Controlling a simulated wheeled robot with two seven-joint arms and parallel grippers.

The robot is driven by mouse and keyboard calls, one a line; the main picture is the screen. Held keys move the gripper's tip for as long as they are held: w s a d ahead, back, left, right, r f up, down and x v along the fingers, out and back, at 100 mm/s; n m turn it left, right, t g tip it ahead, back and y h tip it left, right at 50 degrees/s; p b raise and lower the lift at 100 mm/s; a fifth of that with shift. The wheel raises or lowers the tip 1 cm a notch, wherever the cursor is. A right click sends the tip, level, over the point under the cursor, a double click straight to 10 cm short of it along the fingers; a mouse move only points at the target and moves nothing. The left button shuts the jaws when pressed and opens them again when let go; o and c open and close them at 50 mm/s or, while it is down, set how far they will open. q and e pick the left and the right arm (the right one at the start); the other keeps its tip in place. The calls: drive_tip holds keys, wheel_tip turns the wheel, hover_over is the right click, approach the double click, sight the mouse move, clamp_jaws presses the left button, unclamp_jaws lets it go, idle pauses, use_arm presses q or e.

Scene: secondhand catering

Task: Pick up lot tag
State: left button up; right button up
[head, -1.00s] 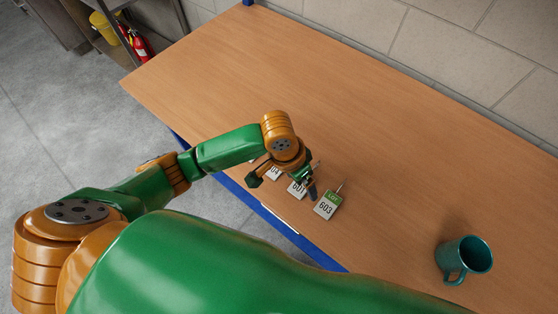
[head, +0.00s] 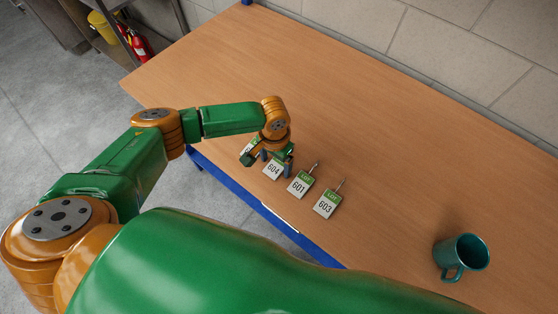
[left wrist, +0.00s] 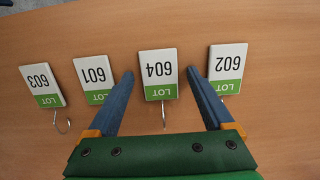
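Several lot tags lie in a row near the table's front edge, white with a green LOT band and a wire hook. In the left wrist view they are tag 603 (left wrist: 42,84), tag 601 (left wrist: 96,76), tag 604 (left wrist: 160,72) and tag 602 (left wrist: 227,66). In the head view tag 604 (head: 272,170), tag 601 (head: 299,187) and tag 603 (head: 325,207) show; another is mostly hidden by my left gripper (head: 275,168). That gripper is open above the row, its blue fingers (left wrist: 168,82) spread either side of tag 604, holding nothing. My right gripper is out of view.
The wooden table (head: 380,150) is largely clear beyond the tags. A teal mug (head: 461,258) stands at the right. A block wall (head: 450,70) runs behind the table. A fire extinguisher (head: 140,45) and yellow bucket (head: 103,27) are at far left.

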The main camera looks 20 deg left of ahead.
use_arm(q)
drive_tip(key=shift+r, duration=0.1)
drive_tip(key=c, duration=1.2)
